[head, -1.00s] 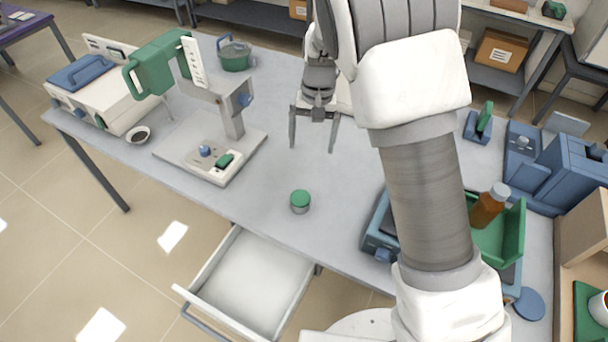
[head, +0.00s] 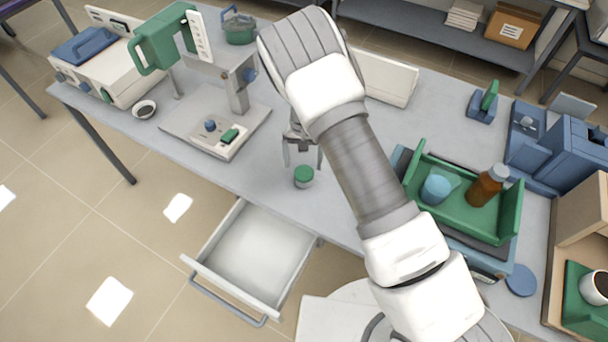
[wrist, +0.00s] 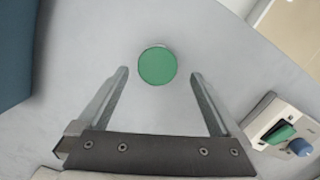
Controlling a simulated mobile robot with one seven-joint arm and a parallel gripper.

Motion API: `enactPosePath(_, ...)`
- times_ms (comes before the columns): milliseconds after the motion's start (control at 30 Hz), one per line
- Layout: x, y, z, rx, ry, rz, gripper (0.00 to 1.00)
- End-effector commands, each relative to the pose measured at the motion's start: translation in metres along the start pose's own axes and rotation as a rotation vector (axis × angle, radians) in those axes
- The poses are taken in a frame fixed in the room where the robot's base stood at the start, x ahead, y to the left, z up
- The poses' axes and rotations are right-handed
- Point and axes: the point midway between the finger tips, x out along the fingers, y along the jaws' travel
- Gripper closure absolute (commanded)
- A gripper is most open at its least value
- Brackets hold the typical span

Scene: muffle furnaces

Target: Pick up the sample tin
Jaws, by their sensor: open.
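The sample tin (head: 304,177) is a small round tin with a green lid and a pale body. It stands upright on the grey bench near its front edge, above the open drawer. In the wrist view its green lid (wrist: 157,66) shows from above, just beyond the fingertips and between their lines. My gripper (head: 303,158) is open and empty, right behind the tin in the head view. In the wrist view its two fingers (wrist: 159,74) are spread wider than the tin, with a gap on each side. My arm hides part of the bench.
An open, empty drawer (head: 254,250) juts out below the bench. A stand mixer-like device (head: 215,110) is left of the tin. A green tray (head: 462,207) with a brown bottle (head: 487,185) and blue cup (head: 436,189) is at right. Bench around the tin is clear.

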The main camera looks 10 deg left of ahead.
Motion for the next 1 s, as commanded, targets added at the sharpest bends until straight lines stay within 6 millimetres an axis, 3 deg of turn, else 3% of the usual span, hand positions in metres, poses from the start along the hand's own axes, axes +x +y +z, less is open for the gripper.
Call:
enactPosePath(267,0.018,0.002,-0.001,0.001,-0.001,0.001,0.00)
enactPosePath(600,0.056,0.004,-0.002,0.000,0.000,0.000,0.00)
enactPosePath(867,0.059,0.004,-0.003,0.001,0.001,-0.001,0.00)
enactPosePath(900,0.059,0.004,-0.003,0.001,0.001,-0.001,0.02)
enactPosePath(1000,0.059,0.004,-0.003,0.000,0.001,-0.001,0.20)
